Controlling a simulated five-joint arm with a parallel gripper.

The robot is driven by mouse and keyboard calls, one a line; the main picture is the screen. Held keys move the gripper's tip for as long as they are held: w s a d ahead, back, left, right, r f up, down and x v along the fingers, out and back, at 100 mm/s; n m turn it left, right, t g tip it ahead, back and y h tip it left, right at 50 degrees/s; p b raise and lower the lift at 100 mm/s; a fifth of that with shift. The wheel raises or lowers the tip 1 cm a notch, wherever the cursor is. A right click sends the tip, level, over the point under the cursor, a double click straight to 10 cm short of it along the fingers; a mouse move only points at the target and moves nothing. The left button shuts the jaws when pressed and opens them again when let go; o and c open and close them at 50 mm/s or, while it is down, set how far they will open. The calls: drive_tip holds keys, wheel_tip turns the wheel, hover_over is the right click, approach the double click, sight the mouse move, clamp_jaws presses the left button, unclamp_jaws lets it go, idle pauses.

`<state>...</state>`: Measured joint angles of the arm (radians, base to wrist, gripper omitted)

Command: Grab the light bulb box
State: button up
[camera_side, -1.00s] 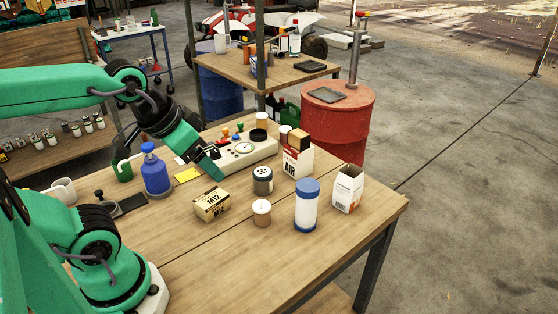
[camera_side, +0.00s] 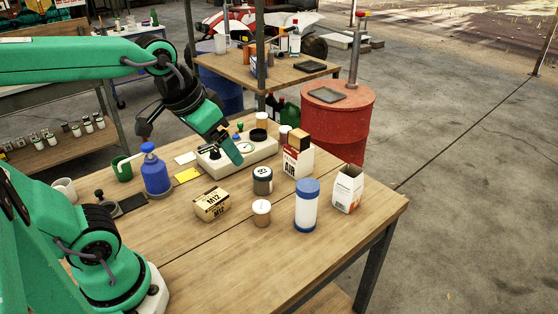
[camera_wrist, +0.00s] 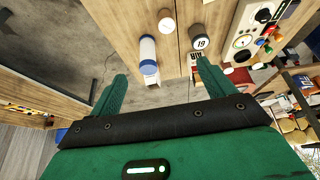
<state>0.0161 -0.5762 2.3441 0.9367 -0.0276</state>
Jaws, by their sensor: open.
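A white carton with orange print (camera_side: 348,189) stands upright near the right edge of the wooden table in the side view; it looks like the light bulb box, though its label is too small to read. My gripper (camera_side: 230,152) is above the instrument panel, left of the carton and well apart from it. In the wrist view my gripper (camera_wrist: 160,80) has its two green fingers spread wide with nothing held between them. I cannot make out the carton for sure in the wrist view.
A white canister with blue lid (camera_side: 306,205) stands just left of the carton. The AIR box (camera_side: 297,160), dark can (camera_side: 262,181), small jar (camera_side: 261,212), M12 box (camera_side: 212,204), blue bottle (camera_side: 156,175) and instrument panel (camera_side: 208,160) also stand here. The front table area is clear.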

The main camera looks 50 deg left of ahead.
drive_tip(key=w+d+r+g, duration=0.1)
drive_tip(key=w+d+r, duration=0.1)
drive_tip(key=w, duration=0.8)
drive_tip(key=n+g, duration=0.1)
drive_tip(key=g, duration=0.3)
hover_over(349, 186)
drive_tip(key=s+d, duration=0.2)
drive_tip(key=s, duration=0.1)
wheel_tip(349, 186, down, 17)
drive_tip(key=shift+w+f, duration=0.1)
drive_tip(key=shift+f, duration=0.1)
drive_tip(key=shift+f, duration=1.2)
drive_tip(key=shift+f, duration=0.15)
drive_tip(key=shift+w+a+f, duration=0.1)
drive_tip(key=shift+a+f, duration=0.05)
drive_tip(key=shift+f, duration=2.3)
drive_tip(key=shift+c, duration=0.4)
